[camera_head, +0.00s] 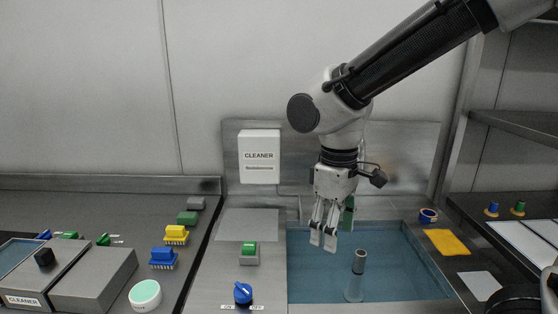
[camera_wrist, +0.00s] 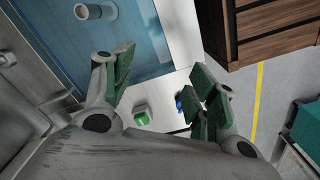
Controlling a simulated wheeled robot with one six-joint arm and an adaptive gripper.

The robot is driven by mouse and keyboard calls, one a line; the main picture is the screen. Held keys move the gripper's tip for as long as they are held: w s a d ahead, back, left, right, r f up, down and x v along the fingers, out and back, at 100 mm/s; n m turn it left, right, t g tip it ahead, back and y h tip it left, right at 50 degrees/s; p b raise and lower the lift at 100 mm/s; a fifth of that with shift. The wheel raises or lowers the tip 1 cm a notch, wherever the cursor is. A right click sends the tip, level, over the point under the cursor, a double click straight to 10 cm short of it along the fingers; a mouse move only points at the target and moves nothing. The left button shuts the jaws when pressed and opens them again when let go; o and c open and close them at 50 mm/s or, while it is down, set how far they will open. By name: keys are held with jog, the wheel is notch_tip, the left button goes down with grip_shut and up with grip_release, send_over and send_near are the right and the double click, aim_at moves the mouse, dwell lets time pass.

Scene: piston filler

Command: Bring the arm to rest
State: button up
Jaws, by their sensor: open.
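My gripper (camera_head: 323,243) hangs from the arm above the left part of the water-filled sink (camera_head: 415,290), fingers pointing down. In the wrist view its two green-padded fingers (camera_wrist: 160,95) stand apart with nothing between them. The arm reaches in from the upper right in the head view. A grey upright tube (camera_head: 358,262) stands in the sink, right of and below my gripper; its ring-shaped top also shows in the wrist view (camera_wrist: 95,10).
Left of the sink are a green switch (camera_head: 249,250) and a blue knob (camera_head: 243,293). A white CLEANER box (camera_head: 259,157) is on the back wall. Brushes (camera_head: 176,234), a round tub (camera_head: 145,294) and grey boxes stand at left. A yellow cloth (camera_head: 447,242) and tape roll (camera_head: 428,215) lie at right.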

jog(key=s+d+r+m+t, duration=0.1)
jog(key=s+d+r+m, duration=0.1)
jog(key=d, duration=0.6)
jog(key=s+d+r+m+t, duration=0.2)
jog(key=d+m, duration=0.3)
jog(key=d, duration=0.4)
jog(key=s+d+r+m+t, duration=0.1)
jog(key=s+d+r+m, duration=0.1)
jog(key=d, duration=0.7)
jog(key=shift+s+d+r+m+t, duration=0.2)
jog(key=shift+s+r+m+t, duration=0.1)
jog(key=shift+r+m, duration=0.45)
jog(key=shift+f, duration=0.1)
